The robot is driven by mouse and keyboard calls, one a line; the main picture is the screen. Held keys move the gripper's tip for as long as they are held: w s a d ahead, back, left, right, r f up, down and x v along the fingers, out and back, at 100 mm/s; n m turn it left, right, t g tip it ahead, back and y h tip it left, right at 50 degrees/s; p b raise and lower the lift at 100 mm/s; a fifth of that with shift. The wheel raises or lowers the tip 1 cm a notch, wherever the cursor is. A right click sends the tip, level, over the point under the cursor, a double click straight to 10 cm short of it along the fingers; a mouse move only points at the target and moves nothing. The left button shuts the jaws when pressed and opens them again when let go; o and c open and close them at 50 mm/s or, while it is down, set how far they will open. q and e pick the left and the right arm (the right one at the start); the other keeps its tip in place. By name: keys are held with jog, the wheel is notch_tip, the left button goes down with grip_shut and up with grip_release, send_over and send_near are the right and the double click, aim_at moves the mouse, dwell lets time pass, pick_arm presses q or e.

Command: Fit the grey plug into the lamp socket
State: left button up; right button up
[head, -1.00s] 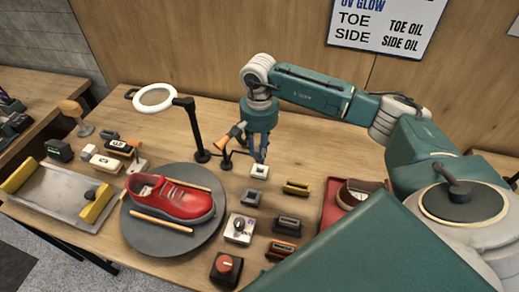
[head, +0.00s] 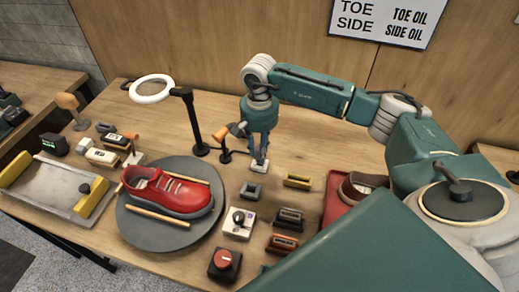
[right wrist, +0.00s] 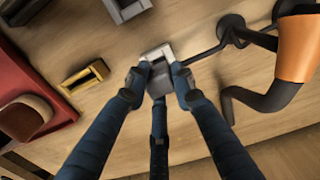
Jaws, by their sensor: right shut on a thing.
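The lamp socket looks to be the white block (head: 261,169) on the table at the end of the dark cord from the small orange lamp (head: 238,130). My right gripper (head: 259,162) is shut, pointing down at this block. In the right wrist view its fingertips (right wrist: 159,76) close on the grey plug (right wrist: 160,84), with the pale socket edge (right wrist: 157,52) right beside it. The plug is at or touching the socket; I cannot tell how deep it sits. The fingers hide most of it in the head view. My left gripper is not in view.
A grey slotted block (head: 251,190) and a yellow block (head: 297,181) lie close by. The ring lamp (head: 152,89) stands to the left, behind the round turntable (head: 140,232) with the red sneaker (head: 165,192). A red tray (head: 333,205) is at right.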

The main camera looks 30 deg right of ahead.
jog(key=shift+b, duration=0.75)
dwell(1.1)
jog(key=shift+f+b, duration=1.15)
jog(key=shift+f, duration=0.2)
jog(key=o, duration=1.2)
jog(key=shift+c, duration=0.2)
jog(key=shift+r, duration=0.1)
notch_tip(320, 180, up, 12)
jog(key=shift+f, duration=0.1)
